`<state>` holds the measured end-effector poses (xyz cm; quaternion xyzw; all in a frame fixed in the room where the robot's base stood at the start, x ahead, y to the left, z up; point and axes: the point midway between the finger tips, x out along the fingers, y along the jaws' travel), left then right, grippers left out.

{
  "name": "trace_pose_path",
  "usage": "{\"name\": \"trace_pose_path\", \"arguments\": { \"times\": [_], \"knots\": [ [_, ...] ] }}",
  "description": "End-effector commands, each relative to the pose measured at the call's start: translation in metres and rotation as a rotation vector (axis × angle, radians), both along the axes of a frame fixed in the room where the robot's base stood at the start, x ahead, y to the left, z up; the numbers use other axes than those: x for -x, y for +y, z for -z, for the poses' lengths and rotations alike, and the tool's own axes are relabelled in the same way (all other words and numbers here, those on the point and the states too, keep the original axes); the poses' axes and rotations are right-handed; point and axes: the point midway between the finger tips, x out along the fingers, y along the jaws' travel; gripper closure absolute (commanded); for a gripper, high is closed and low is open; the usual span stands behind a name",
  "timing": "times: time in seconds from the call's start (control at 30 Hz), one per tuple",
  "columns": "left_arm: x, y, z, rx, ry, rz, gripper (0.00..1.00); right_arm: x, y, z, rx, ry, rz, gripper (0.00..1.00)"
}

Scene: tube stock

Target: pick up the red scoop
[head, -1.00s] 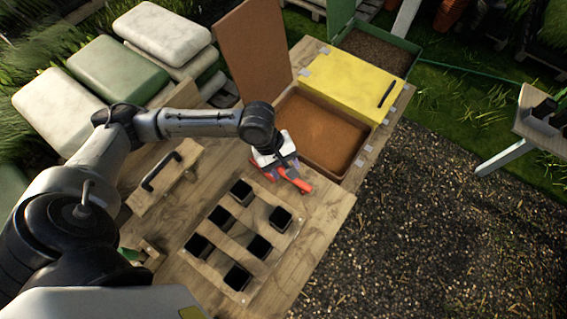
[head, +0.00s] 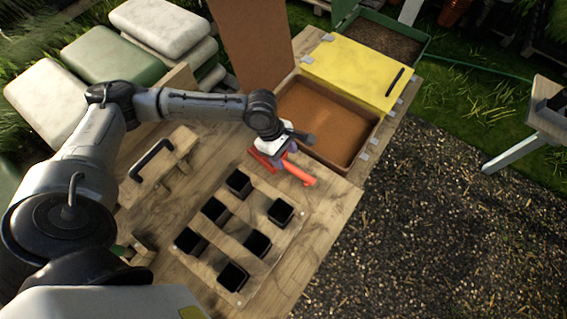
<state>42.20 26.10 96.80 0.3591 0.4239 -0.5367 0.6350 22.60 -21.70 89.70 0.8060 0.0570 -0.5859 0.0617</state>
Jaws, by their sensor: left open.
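The red scoop (head: 298,172) lies on the wooden bench, between the open soil bin and the tray of black pots. Its middle is partly hidden by my left gripper. My left gripper (head: 276,159) is open and sits over the scoop, with its fingers low at the scoop's near-left part. Whether the fingers touch the scoop or stand around it cannot be told. My right gripper is not in view.
The open bin (head: 325,125) of brown soil has its brown lid raised (head: 250,45). A yellow lid (head: 355,70) covers the bin beside it. Several black pots (head: 281,211) sit in a wooden holder. A wooden block with a black handle (head: 160,165) stands left.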

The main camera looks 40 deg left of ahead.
Motion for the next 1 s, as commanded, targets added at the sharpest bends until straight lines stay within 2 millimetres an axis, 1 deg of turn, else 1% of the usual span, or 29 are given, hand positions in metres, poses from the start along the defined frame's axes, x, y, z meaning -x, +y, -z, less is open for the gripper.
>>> {"name": "trace_pose_path", "arguments": {
  "times": [0.27, 0.6, 0.7, 0.87, 1.0],
  "knots": [
    [0.000, -0.004, 0.010, 0.000, -0.001, 0.000, 0.49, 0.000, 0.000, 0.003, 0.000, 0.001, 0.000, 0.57],
    [-0.002, -0.020, 0.048, 0.000, 0.000, 0.001, 0.49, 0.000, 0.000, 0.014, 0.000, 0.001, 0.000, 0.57],
    [-0.002, -0.021, 0.052, 0.000, -0.003, 0.001, 0.49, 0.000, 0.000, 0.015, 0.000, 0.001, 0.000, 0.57],
    [-0.002, -0.021, 0.051, 0.000, -0.002, 0.000, 0.49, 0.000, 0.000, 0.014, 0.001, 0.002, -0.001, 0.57],
    [-0.002, -0.021, 0.051, 0.000, -0.001, 0.001, 0.60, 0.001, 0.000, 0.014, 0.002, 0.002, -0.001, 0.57]
  ]
}}
